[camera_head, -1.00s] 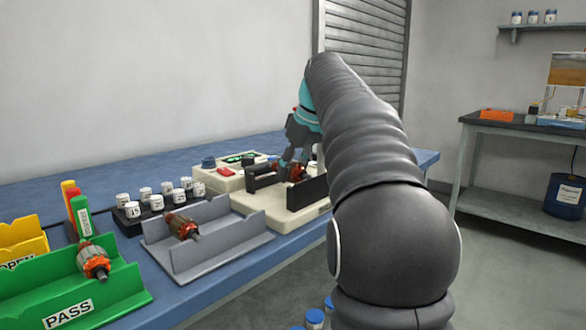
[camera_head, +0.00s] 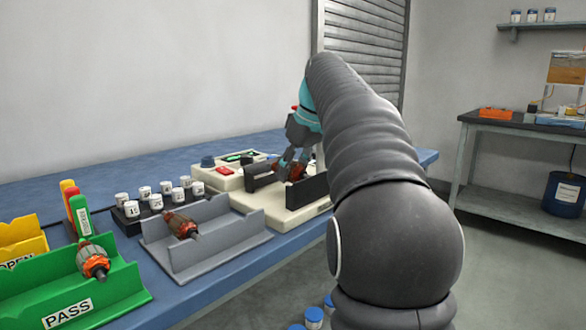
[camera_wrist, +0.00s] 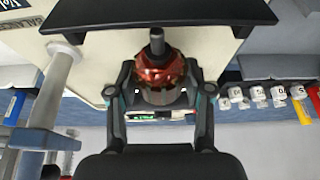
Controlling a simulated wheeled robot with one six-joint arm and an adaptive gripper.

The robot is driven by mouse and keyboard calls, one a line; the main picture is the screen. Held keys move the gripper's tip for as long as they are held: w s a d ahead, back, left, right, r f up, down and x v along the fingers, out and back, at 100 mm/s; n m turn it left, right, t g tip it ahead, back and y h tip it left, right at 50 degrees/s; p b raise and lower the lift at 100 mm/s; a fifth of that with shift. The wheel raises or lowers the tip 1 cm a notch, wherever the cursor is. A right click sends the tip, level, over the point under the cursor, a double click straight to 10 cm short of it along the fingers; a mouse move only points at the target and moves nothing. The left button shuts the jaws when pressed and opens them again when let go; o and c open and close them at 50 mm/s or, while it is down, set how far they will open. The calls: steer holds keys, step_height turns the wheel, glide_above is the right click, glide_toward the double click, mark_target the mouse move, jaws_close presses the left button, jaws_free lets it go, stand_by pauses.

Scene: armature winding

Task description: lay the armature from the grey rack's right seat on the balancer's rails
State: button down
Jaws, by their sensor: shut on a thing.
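My gripper (camera_head: 290,160) is shut on an armature with copper windings (camera_head: 297,173), held over the balancer. In the wrist view my gripper (camera_wrist: 158,95) has one finger on each side of the armature (camera_wrist: 158,70), and its shaft end reaches the edge of a black rail plate (camera_wrist: 160,14). The balancer has a cream base (camera_head: 262,214) and two upright black rail plates, the near one (camera_head: 308,191) in clear view. I cannot tell whether the shaft touches the rails. The grey rack (camera_head: 215,252) has another armature (camera_head: 180,225) in its left part; its right part is empty.
A green PASS tray (camera_head: 110,290) with an armature (camera_head: 93,262) stands at the front left, beside a yellow tray (camera_head: 20,240). Several white-capped weights (camera_head: 155,202) stand behind the grey rack. My arm hides the table's right part.

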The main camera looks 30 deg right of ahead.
steer(key=shift+f, duration=0.4)
stand_by(0.5)
steer(key=shift+c, duration=1.9)
jaws_free()
steer(key=v, duration=1.2)
steer(key=shift+w, duration=0.1)
